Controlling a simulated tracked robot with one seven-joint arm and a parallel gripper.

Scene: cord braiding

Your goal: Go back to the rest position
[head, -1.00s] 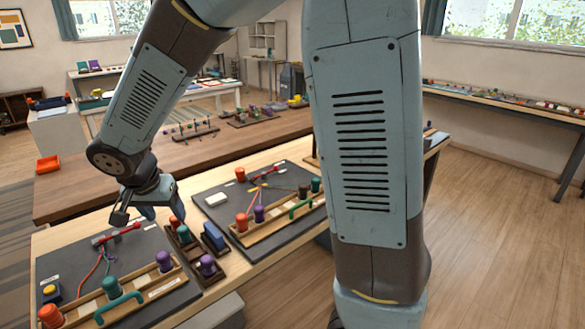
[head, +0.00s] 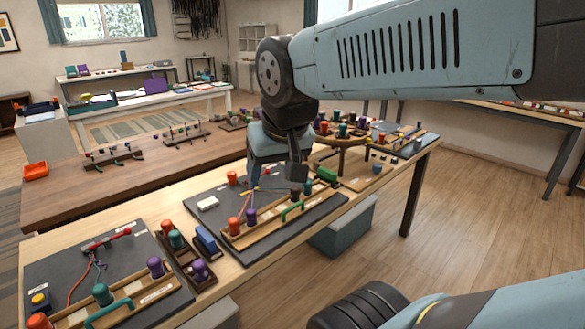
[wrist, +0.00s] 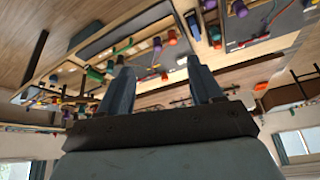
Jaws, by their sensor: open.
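My gripper (head: 275,178) is raised above the right-hand dark board (head: 325,217) of the work table in the head view. In the wrist view its two blue fingers (wrist: 160,64) stand well apart with nothing between them. The right-hand board carries a wooden rack with orange, purple and teal knobs and a green handle (head: 292,211). The left-hand dark board (head: 60,270) holds a red-ended tool (head: 107,240), cords and a similar rack (head: 125,293). My gripper and arm hide part of the table behind them.
A small wooden holder (head: 187,257) with knobs and a blue block stands between the boards. A brown bench (head: 130,190) runs behind the work table. A round stand with coloured spools (head: 342,131) stands behind my gripper. A grey bin (head: 343,228) and open floor lie at the right.

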